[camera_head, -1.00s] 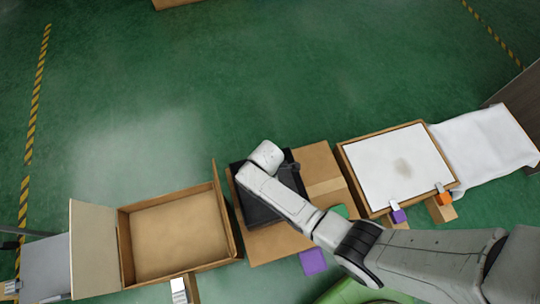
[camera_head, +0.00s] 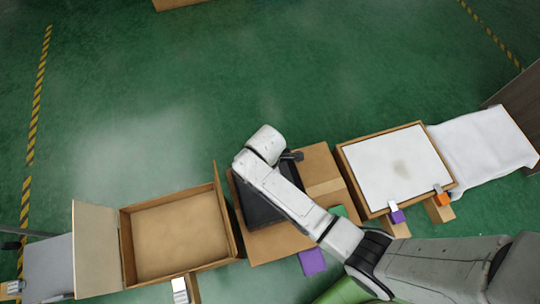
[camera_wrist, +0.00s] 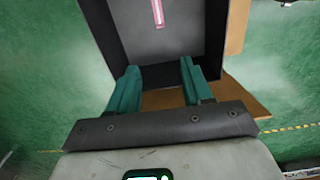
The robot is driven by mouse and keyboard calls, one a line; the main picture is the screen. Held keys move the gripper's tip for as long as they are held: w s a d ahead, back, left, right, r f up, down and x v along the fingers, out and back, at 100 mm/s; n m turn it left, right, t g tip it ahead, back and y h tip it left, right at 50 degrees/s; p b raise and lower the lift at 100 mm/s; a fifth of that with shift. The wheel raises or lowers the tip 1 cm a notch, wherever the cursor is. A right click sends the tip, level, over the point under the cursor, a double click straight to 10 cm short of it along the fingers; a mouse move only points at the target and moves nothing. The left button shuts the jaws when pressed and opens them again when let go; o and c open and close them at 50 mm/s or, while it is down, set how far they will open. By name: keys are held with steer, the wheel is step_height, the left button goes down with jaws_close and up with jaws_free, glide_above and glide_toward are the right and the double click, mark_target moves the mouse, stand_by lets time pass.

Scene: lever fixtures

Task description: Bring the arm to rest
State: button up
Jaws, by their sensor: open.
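My gripper (camera_wrist: 159,80) shows in the wrist view as two teal fingers held apart, with nothing between them. Beyond the fingers is a dark open box (camera_wrist: 185,60) with a pink and white strip (camera_wrist: 158,13) on its inner surface. In the head view my arm reaches left across a black box (camera_head: 252,205), and its bent wrist is at the box's far edge. The arm hides part of this box. The fingers cannot be made out clearly in the head view.
An open cardboard box (camera_head: 232,235) stands left of the black box. A white-topped box (camera_head: 385,160) with purple (camera_head: 398,216) and orange (camera_head: 442,200) pieces stands right. A white cloth-like sheet (camera_head: 490,145) lies beyond it.

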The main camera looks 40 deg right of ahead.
steer(key=shift+r, duration=0.8)
steer(key=s+d+r+m, duration=0.5)
steer(key=s+r+m, duration=0.1)
steer(key=s+m, duration=0.1)
steer(key=s+d+r+m+t, duration=0.1)
steer(key=s+d+r+m, duration=0.4)
steer(key=s, duration=0.5)
step_height(320, 180, up, 2)
steer(key=m, duration=0.3)
steer(key=shift+s, duration=0.1)
